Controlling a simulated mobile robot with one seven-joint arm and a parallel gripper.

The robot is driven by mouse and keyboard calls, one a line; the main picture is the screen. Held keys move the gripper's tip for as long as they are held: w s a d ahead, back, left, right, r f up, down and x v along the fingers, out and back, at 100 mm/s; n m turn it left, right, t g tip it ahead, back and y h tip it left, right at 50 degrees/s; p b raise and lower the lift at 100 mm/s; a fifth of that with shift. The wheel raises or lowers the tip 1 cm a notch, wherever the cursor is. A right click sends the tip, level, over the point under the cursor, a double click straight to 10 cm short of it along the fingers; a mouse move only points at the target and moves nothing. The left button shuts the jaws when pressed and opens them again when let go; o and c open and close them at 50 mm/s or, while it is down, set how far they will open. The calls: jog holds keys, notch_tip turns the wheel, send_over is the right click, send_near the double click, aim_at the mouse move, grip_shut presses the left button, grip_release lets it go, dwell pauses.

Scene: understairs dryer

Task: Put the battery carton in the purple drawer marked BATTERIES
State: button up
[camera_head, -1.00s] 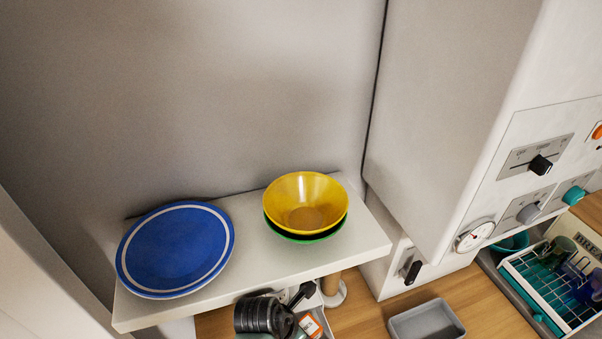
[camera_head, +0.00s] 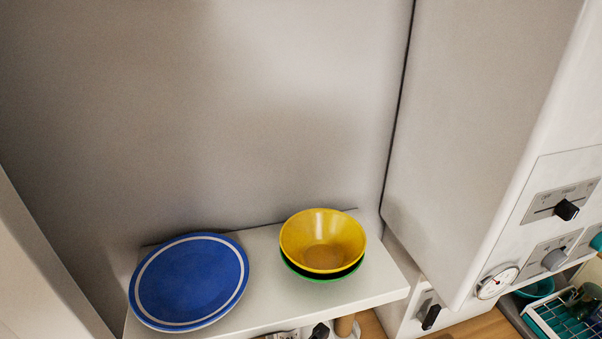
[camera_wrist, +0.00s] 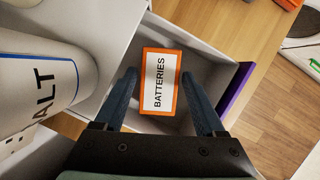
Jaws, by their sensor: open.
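The battery carton (camera_wrist: 160,82) is orange with a white face marked BATTERIES. In the wrist view it lies inside an open grey-lined drawer. The drawer's purple front (camera_wrist: 237,92) shows at the right as a narrow edge; its marking is not visible from here. My gripper (camera_wrist: 165,75) is open, with one dark finger on each side of the carton. Gaps show between the fingers and the carton's sides in this view; how far above it they are I cannot tell. The head view shows neither the carton, the drawer nor my gripper.
A white container (camera_wrist: 40,75) lettered ALT with a blue line stands close at left of the drawer. Wooden surface lies beyond. In the head view a shelf (camera_head: 275,300) holds a blue plate (camera_head: 190,281) and a yellow bowl (camera_head: 323,240) on a green one, beside a white cabinet (camera_head: 470,120).

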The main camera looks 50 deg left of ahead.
jog(key=v, duration=0.3)
jog(key=shift+w+r, duration=0.15)
jog(key=shift+r, duration=0.2)
jog(key=s+b, duration=0.3)
jog(key=s, duration=0.9)
jog(key=shift+s+r, duration=0.2)
jog(key=shift+r, duration=0.05)
